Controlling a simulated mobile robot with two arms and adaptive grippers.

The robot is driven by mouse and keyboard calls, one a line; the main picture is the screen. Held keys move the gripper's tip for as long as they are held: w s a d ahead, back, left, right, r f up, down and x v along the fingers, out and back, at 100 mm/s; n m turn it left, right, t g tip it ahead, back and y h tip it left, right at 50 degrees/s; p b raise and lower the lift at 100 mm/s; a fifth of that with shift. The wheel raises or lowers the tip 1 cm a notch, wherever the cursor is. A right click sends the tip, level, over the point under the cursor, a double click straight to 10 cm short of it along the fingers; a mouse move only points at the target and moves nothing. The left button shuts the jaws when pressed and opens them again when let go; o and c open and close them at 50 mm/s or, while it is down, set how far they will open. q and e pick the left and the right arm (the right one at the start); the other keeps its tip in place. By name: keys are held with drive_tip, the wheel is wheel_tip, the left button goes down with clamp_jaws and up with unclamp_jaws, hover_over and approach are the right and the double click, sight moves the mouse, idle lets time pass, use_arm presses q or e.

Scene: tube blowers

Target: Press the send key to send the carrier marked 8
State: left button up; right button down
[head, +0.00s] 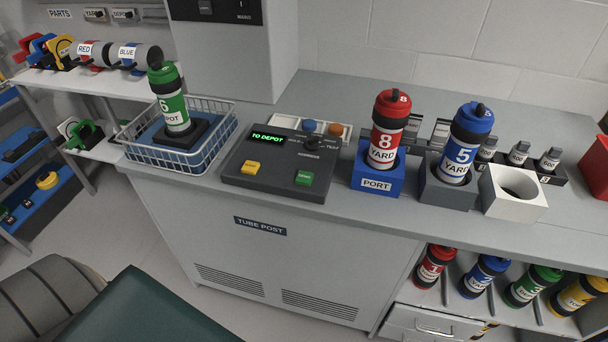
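The carrier marked 8 (384,135) is red with black bands and a white YARD label. It stands upright in the blue block marked PORT (377,179). To its left is a dark grey control console (269,187) whose green display (268,138) reads TO DEPOT. The console has a yellow key (251,167) and a green key (304,177) in front; the lettering on them is too small to read surely. Neither gripper is in view.
A green carrier (171,100) stands in a wire basket (186,165) left of the console. A blue carrier marked 5 (465,145) stands in a grey block right of the port, beside a white block (511,205) with an empty hole. More carriers (486,275) lean on a lower shelf.

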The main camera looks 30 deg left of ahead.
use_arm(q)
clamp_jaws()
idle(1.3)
